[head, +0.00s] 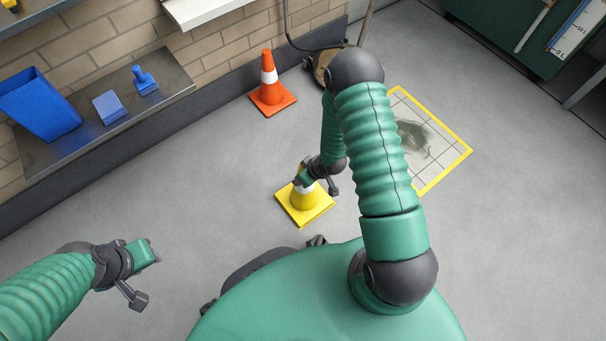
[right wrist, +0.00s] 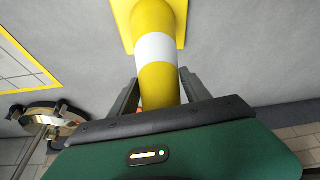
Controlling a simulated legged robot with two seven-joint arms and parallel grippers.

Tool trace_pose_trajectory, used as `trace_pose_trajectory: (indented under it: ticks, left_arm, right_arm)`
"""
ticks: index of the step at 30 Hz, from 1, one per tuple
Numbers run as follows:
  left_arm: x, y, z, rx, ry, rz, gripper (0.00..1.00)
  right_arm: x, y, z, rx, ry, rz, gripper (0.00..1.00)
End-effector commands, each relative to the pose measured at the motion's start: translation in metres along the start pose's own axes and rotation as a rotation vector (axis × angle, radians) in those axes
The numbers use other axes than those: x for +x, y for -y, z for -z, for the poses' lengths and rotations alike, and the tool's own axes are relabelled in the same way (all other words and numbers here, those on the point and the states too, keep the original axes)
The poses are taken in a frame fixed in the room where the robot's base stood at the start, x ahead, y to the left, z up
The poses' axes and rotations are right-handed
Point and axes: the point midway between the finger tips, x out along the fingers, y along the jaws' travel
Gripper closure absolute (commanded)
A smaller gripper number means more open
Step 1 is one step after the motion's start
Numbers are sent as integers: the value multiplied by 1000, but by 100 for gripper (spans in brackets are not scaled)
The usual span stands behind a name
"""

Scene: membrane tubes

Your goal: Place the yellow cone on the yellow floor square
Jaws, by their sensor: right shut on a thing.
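The yellow cone (head: 304,203) has a white band and a square yellow base. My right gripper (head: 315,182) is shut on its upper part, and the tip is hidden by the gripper. In the right wrist view the cone (right wrist: 157,72) runs between the two fingers (right wrist: 158,92). I cannot tell whether its base touches the floor. The yellow floor square (head: 466,151) is a yellow outline around a tiled, stained patch, to the right of the cone and partly behind my right arm. Its edge also shows in the right wrist view (right wrist: 24,91). My left gripper (head: 148,274) is empty at the lower left, its jaws unclear.
An orange cone (head: 269,82) stands by the brick wall. A round floor machine (head: 322,68) stands near the square's far side. A wall shelf (head: 60,168) holds blue items. A green cabinet (head: 500,27) is at the upper right. Grey floor around the yellow cone is clear.

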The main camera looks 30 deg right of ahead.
Motion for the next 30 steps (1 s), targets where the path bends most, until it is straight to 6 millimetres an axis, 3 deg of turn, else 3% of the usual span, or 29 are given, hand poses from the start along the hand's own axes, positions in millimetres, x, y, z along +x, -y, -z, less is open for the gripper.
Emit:
trace_pose_trajectory:
  ticks: [1, 2, 6, 17, 30]
  left_arm:
    - [1, 0, 0, 1, 0, 0, 64]
    - [1, 0, 0, 1, 0, 0, 64]
    - [0, 0, 0, 1, 0, 0, 64]
    - [-5, 0, 1, 0, 1, 0, 64]
    - [-64, 0, 15, 1, 0, 0, 64]
  right_arm:
    - [2, 0, -1, 0, 0, 0, 100]
    - [1, 0, -1, 0, 1, 0, 41]
    - [1, 0, 0, 0, 1, -1, 23]
    - [-6, 0, 2, 0, 1, -1, 23]
    - [-109, 0, 3, 0, 1, -1, 23]
